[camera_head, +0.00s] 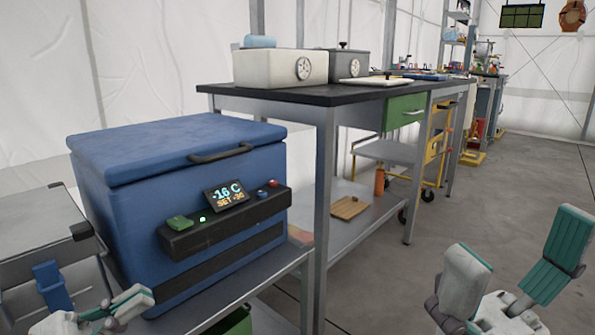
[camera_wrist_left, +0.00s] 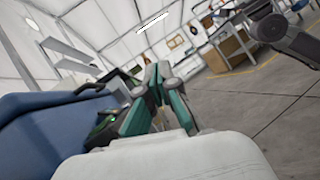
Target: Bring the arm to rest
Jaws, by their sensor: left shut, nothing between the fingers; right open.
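My left gripper (camera_head: 128,304) is at the lower left of the head view, in front of the blue freezer box (camera_head: 185,165). Its fingers are closed together with nothing between them, and they also show in the left wrist view (camera_wrist_left: 158,78). The freezer box also fills the left of the wrist view (camera_wrist_left: 50,120). My right gripper (camera_head: 510,275) is at the lower right of the head view, with its fingers spread wide and empty over the floor.
The freezer box has its lid shut, and its display (camera_head: 226,195) reads -16 C. It stands on a metal bench (camera_head: 265,275). A black-topped table (camera_head: 290,95) stands behind, with a yellow cart (camera_head: 437,150) further back. The grey floor (camera_head: 480,200) at right is clear.

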